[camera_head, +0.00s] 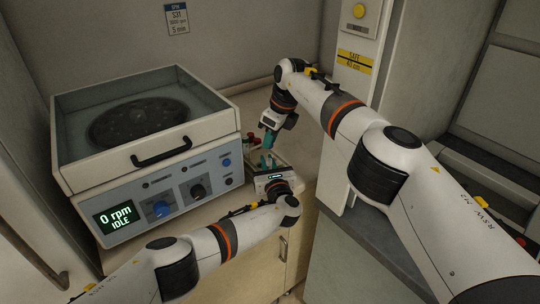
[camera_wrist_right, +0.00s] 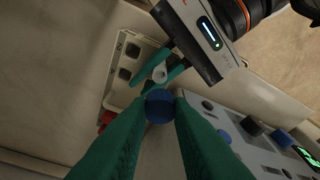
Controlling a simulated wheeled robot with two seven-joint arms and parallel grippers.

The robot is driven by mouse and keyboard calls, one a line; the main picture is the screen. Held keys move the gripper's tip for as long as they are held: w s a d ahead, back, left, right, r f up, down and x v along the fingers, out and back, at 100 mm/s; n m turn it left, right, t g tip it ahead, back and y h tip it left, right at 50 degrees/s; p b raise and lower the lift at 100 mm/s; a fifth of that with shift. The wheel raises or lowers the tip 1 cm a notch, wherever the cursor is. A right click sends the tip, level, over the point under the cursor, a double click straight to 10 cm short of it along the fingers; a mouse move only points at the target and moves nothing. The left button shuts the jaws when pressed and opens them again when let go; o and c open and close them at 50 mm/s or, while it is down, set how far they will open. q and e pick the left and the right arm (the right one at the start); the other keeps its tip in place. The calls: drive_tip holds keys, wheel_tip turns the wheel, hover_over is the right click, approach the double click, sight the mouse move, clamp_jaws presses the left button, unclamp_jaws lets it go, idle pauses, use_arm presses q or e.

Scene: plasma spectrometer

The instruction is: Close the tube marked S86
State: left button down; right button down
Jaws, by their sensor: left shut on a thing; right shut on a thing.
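In the right wrist view my right gripper (camera_wrist_right: 159,110) is shut on a blue cap (camera_wrist_right: 159,98). Its teal fingers also show in the head view (camera_head: 268,140), pointing down. My left gripper (camera_wrist_right: 163,70) is shut on a pale tube (camera_wrist_right: 160,74), seen from above. The cap appears close beside the tube's top in this view; I cannot tell the height gap between them. In the head view the left gripper (camera_head: 264,164) is just below the right one, beside the rack. No S86 marking is readable on the tube.
A pale rack (camera_wrist_right: 124,100) with square holes lies by the left gripper. Red items (camera_wrist_right: 106,118) stand at its edge. A centrifuge (camera_head: 160,190) reading 0 rpm IDLE stands to the left, its rotor visible. A wall panel with a yellow button (camera_head: 359,10) is behind the right arm.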

sight(267, 163)
use_arm(q)
drive_tip(key=shift+a+f+b, duration=0.1)
drive_tip(key=shift+f+b, duration=0.15)
drive_tip(key=shift+b, duration=0.5)
use_arm(e)
wheel_tip(267, 163, down, 3)
drive_tip(key=shift+r, duration=0.2)
use_arm(q)
drive_tip(key=shift+r, duration=0.2)
drive_tip(key=shift+f+b, duration=0.15)
drive_tip(key=shift+b, duration=0.6)
use_arm(e)
drive_tip(key=shift+f, duration=0.95)
use_arm(q)
drive_tip(key=shift+b, duration=0.75)
use_arm(e)
drive_tip(key=shift+f, duration=0.55)
